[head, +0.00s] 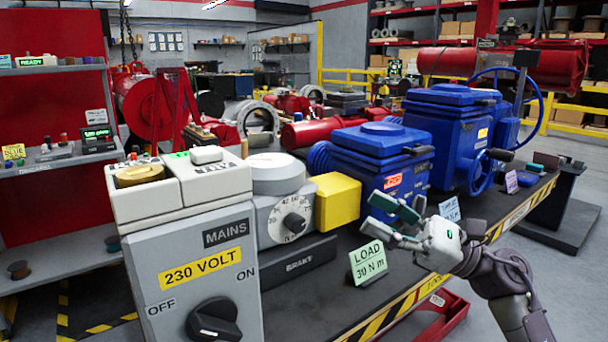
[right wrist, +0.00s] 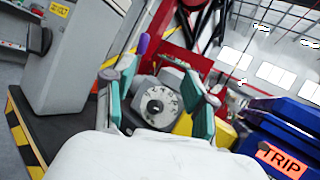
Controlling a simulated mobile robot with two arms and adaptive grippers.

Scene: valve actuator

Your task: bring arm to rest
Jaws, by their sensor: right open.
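My right gripper (head: 392,212) hangs in the air above the bench's front edge, in front of the nearer blue valve actuator (head: 378,148). Its fingers are spread and nothing is between them. My right arm comes in from the lower right. In the right wrist view, the gripper's teal-padded fingers (right wrist: 160,90) stand apart, with the grey brake unit's dial (right wrist: 155,106) seen behind the gap. In the head view, that brake unit (head: 285,215) stands beside a yellow block (head: 337,200). My left gripper is not in view.
A grey mains box (head: 190,272) with a black knob (head: 213,321) stands at the front left. A green LOAD sign (head: 368,263) stands on the dark bench (head: 310,312). A farther blue actuator (head: 450,125) has a handwheel (head: 532,100).

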